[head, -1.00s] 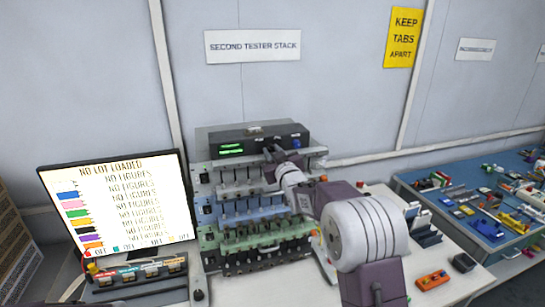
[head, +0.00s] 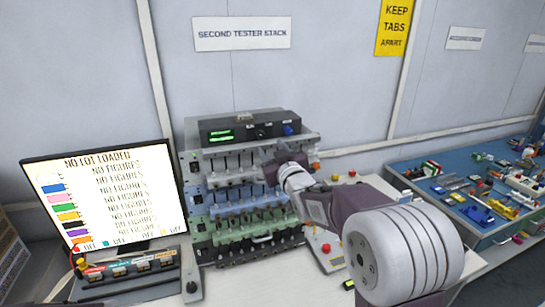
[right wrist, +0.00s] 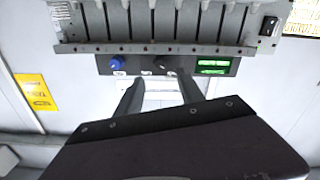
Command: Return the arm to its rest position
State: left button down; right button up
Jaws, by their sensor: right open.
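My right gripper (right wrist: 163,95) is open and empty in the right wrist view. Its two dark fingers point at the black tester unit with green displays. In the head view my right arm comes in from the lower right and its gripper (head: 272,156) is in front of the tester stack (head: 235,205), at the right of its upper rows. The tester unit (head: 250,130) tops the stack; it also shows in the right wrist view (right wrist: 185,66). I cannot tell whether the fingers touch anything. My left gripper is not in view.
A monitor (head: 105,200) stands left of the stack, with a box of coloured labels (head: 125,272) in front. A blue-topped table (head: 440,180) with many small parts is at the right. A red button box (head: 326,250) sits near my right arm.

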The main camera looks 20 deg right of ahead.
jog(key=shift+s, duration=0.45)
jog(key=s+a+f+m+g, duration=0.1)
jog(key=s+f+g, duration=0.4)
jog(key=f, duration=0.5)
jog(key=s+a+f+m+g, duration=0.1)
jog(key=s+a+f+g, duration=0.15)
jog(key=s+f, duration=0.6)
jog(key=s+f+g, duration=0.4)
jog(key=s+f, duration=0.2)
jog(key=s, duration=0.3)
jog(key=s+d+f+m+g, duration=0.1)
jog(key=s+f+g, duration=0.4)
jog(key=s, duration=0.3)
jog(key=shift+s+f, duration=0.4)
jog(key=shift+f, duration=0.4)
